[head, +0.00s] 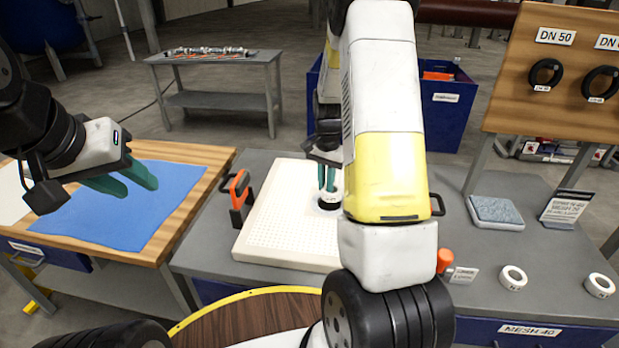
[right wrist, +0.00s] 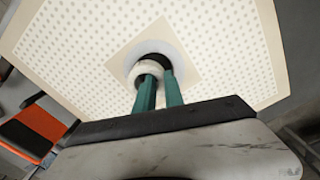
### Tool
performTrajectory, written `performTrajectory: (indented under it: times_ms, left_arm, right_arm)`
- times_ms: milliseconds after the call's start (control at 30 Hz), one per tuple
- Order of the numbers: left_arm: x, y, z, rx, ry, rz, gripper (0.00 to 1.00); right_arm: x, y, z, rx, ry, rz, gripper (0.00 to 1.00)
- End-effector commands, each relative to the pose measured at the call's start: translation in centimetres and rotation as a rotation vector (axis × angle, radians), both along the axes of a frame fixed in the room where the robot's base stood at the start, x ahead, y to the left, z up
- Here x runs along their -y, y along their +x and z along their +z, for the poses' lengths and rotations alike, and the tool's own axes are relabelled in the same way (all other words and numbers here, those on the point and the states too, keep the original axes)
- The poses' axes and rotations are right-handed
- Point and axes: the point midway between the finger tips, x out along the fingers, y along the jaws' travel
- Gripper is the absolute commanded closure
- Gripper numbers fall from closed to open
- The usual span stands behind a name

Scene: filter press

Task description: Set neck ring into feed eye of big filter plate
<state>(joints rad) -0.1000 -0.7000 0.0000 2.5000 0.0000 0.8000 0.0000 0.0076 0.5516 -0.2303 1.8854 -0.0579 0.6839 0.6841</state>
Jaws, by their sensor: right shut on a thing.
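The big filter plate (head: 275,225) is a white, dotted slab lying on the grey bench. It also fills much of the right wrist view (right wrist: 75,50). Its feed eye (right wrist: 157,52) is a dark round hole with a pale grey rim. My right gripper (head: 328,188) points down at the eye, its teal fingers shut on the whitish neck ring (right wrist: 146,70). The ring overlaps the eye's opening; I cannot tell whether it is inside or just above. My left gripper (head: 138,186) is open and empty above the blue cloth.
The blue cloth (head: 110,222) covers a wooden table at left. An orange-black handle (head: 240,190) stands at the plate's left edge. Two white rings (head: 512,278) (head: 599,285), an orange knob (head: 445,260) and a grey pad (head: 496,211) are on the bench's right side. A board (head: 560,75) holds black rings.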

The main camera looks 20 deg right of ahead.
Motion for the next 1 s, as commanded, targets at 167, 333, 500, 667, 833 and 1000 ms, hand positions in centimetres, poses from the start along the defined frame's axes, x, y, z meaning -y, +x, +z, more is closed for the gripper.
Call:
performTrajectory:
  times_ms: [167,333,500,667,833,1000]
  left_arm:
    - [0.0,0.0,0.0,0.000,0.000,0.000,0.64]
    - [0.0,0.0,0.0,0.000,0.000,0.000,0.64]
    - [0.0,0.0,0.0,0.000,0.000,0.000,0.64]
    - [0.0,0.0,0.0,0.000,0.000,0.000,0.64]
    - [0.0,0.0,0.0,0.000,0.000,0.000,0.64]
    - [0.0,0.0,0.0,0.000,0.000,0.000,0.64]
  right_arm:
    - [-0.1,1.0,-0.7,-0.005,0.001,-0.001,1.00]
    - [-0.1,0.9,-3.3,-0.004,0.000,-0.001,1.00]
    - [-0.1,1.0,-3.6,0.000,0.000,-0.001,1.00]
    - [-0.1,0.9,-3.7,-0.001,0.000,0.000,1.00]
    - [-0.1,0.9,-3.9,-0.001,0.001,0.000,0.67]
    - [-0.1,0.9,-3.9,-0.001,0.001,0.000,0.65]
